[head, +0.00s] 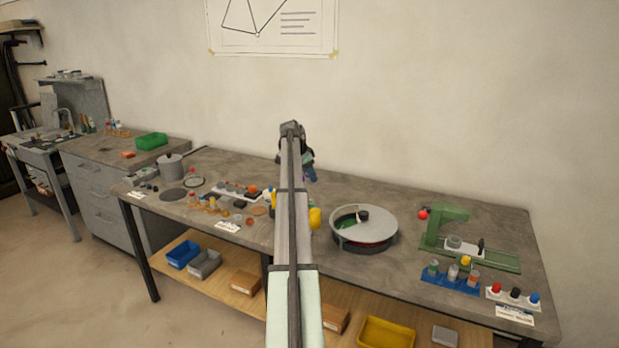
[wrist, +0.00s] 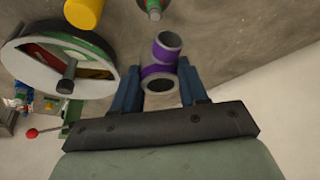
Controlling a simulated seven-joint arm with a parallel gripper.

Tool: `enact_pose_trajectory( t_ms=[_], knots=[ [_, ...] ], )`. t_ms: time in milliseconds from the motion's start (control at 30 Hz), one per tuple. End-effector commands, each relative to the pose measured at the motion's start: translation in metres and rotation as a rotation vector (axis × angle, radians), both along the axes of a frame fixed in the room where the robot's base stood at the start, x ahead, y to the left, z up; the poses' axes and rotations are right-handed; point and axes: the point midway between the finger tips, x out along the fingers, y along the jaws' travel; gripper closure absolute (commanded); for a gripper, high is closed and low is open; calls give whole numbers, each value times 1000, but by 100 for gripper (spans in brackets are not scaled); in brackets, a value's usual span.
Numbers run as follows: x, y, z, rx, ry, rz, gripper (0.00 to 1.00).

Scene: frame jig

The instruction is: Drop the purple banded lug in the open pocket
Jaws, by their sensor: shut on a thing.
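My gripper (wrist: 161,70) has two blue fingers shut on the purple banded lug (wrist: 156,71), a grey ringed piece with purple bands, in the wrist view. It is held above the bench. In the head view my gripper (head: 310,174) is high behind my arm, and the lug cannot be made out there. A round grey drum (head: 364,244) with a central knob stands on the bench, right of my arm. It also shows at the upper left of the wrist view (wrist: 20,66). A gap in its cover shows green inside; I cannot tell which pocket is open.
A yellow cylinder (head: 316,218) stands left of the drum. A green fixture (head: 447,228) with a red ball and a blue rack (head: 450,279) are at the right. Small parts and a pot (head: 170,167) occupy the left. Some bare bench lies behind the drum.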

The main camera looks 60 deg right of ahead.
Motion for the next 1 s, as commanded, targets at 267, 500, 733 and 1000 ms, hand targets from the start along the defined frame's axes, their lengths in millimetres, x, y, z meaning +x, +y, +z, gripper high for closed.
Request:
enact_pose_trajectory(
  t_ms=[267,500,733,1000],
  knots=[
    [-1,-1,0,0,0,-1,93],
    [-42,-16,-3,1,1,-45,93],
    [-130,-1,-17,8,7,-122,93],
    [-187,53,-34,12,13,-208,93]
  ],
)
